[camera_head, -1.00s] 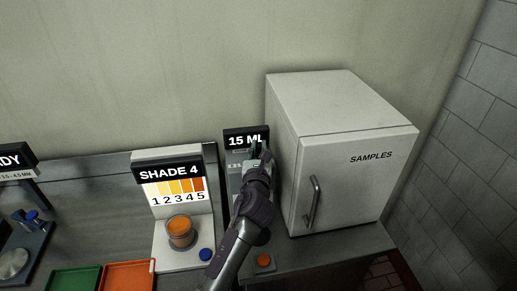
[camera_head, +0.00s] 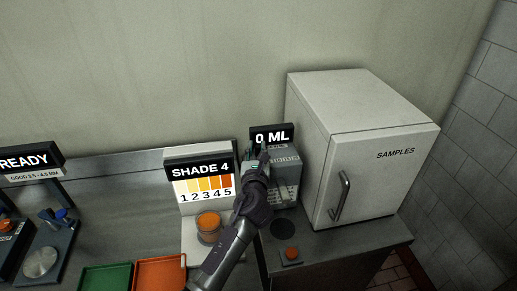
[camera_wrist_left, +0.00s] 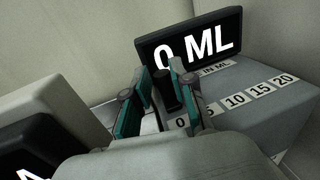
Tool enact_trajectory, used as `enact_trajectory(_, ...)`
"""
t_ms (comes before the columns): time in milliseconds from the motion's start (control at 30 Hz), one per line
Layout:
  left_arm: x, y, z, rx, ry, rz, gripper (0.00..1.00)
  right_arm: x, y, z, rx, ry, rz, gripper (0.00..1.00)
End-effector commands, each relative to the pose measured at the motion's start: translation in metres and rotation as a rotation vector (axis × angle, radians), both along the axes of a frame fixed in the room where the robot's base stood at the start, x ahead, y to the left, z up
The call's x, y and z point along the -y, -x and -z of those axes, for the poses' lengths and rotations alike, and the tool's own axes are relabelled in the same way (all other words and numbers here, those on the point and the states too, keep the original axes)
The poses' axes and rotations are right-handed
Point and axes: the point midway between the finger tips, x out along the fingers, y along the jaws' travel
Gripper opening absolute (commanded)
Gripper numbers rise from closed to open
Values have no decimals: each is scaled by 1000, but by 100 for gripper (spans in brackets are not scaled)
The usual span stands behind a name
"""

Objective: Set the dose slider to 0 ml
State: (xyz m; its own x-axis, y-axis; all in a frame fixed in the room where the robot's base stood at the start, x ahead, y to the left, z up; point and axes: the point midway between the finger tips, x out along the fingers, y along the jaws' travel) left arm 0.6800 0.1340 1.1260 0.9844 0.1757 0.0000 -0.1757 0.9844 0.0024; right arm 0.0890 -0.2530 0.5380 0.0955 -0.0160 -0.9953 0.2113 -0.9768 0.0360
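The dose dispenser (camera_head: 287,178) is a grey box with a dark display (camera_head: 271,135) that reads 0 ML. In the left wrist view the display (camera_wrist_left: 190,46) also reads 0 ML, above a scale (camera_wrist_left: 236,103) marked 0, 5, 10, 15, 20. The dark slider knob (camera_wrist_left: 166,90) stands at the 0 end of the scale. My left gripper (camera_head: 259,158) is over the dispenser's left end. In the wrist view its teal-padded fingers (camera_wrist_left: 158,100) are apart on either side of the knob, with a gap visible. My right gripper is not in view.
The white SAMPLES cabinet (camera_head: 370,160) stands close on the right. A SHADE 4 stand (camera_head: 200,185) with an orange jar (camera_head: 208,226) is on the left. Green (camera_head: 107,278) and orange (camera_head: 160,272) trays lie in front. An orange button (camera_head: 291,254) is below the dispenser.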

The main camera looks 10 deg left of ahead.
Motion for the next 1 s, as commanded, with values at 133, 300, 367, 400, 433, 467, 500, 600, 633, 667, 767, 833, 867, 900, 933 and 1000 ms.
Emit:
enact_trajectory(133,0,0,1,-1,-1,-1,41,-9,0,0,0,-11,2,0)
enact_trajectory(300,1,0,0,0,0,2,41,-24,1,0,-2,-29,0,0)
enact_trajectory(367,1,1,0,0,0,2,41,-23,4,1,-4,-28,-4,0)
enact_trajectory(400,1,2,1,0,0,3,41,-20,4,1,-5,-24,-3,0)
enact_trajectory(433,2,4,1,-1,0,3,41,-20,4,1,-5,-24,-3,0)
enact_trajectory(467,2,6,1,-1,0,3,41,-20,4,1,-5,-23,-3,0)
enact_trajectory(500,3,11,1,-1,0,2,41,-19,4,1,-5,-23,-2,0)
enact_trajectory(600,6,27,1,-1,0,4,41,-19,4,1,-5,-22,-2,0)
enact_trajectory(633,7,34,2,-2,1,3,41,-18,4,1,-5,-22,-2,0)
enact_trajectory(667,7,40,1,-1,1,3,41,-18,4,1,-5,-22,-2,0)
enact_trajectory(767,11,62,2,-3,2,3,41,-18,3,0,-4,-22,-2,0)
enact_trajectory(833,13,77,2,-2,1,3,41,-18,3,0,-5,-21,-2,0)
enact_trajectory(867,14,83,2,-3,2,2,41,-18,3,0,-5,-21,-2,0)
enact_trajectory(900,15,90,1,-2,1,1,41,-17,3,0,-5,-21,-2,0)
enact_trajectory(933,16,95,2,-3,2,1,41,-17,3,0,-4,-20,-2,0)
enact_trajectory(1000,18,104,2,-3,2,1,41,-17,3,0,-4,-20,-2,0)
